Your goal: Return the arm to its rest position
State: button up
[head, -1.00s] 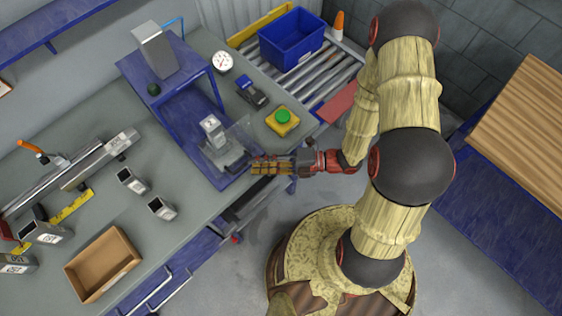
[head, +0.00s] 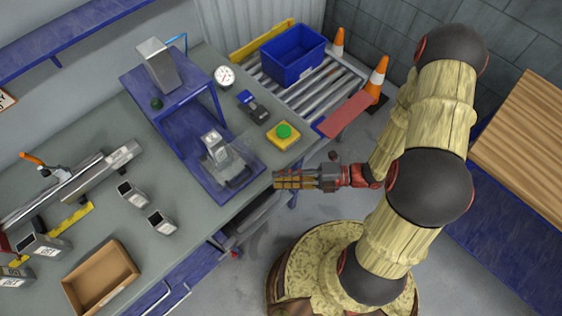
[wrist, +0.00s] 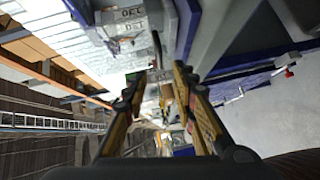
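My gripper (head: 279,180) is off the right edge of the bench (head: 95,130), over the floor, with its fingers pointing left. It is apart from the grey fixture (head: 232,165) with the upright metal block. In the wrist view its two fingers (wrist: 166,85) stand apart with a gap between them, and nothing shows held. My arm's upper links are raised at the right, above my round base.
A yellow box with a green button (head: 284,133) sits at the bench edge. A roller conveyor (head: 290,90) with a blue bin (head: 293,55) is behind. Orange cones (head: 377,78) stand beside it. A blue bench with a wooden top (head: 530,125) is at the right.

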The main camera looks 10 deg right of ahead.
dwell(0.3)
jog(key=s+n+g+h, duration=0.1)
jog(key=s+n+g, duration=0.5)
jog(key=n, duration=0.5)
jog(key=s+d+r+n+g+h, duration=0.1)
jog(key=s+d+n+h, duration=0.2)
jog(key=n, duration=0.5)
jog(key=s+d+r+n+g+h, duration=0.1)
jog(key=d+n+h, duration=0.35)
jog(key=n, duration=0.25)
jog(key=w+d+r+n+t+h+b, duration=0.2)
jog(key=w+d+r+n+t+h, duration=0.3)
jog(key=r+n, duration=0.45)
notch_tip(320, 180, up, 14)
jog(key=a+n+t+h+b, duration=0.1)
jog(key=a+n+t+h, duration=0.1)
jog(key=n+t, duration=0.2)
jog(key=shift+w+n+t+b, duration=0.3)
jog(key=shift+n+t+b, duration=0.1)
jog(key=shift+t, duration=0.1)
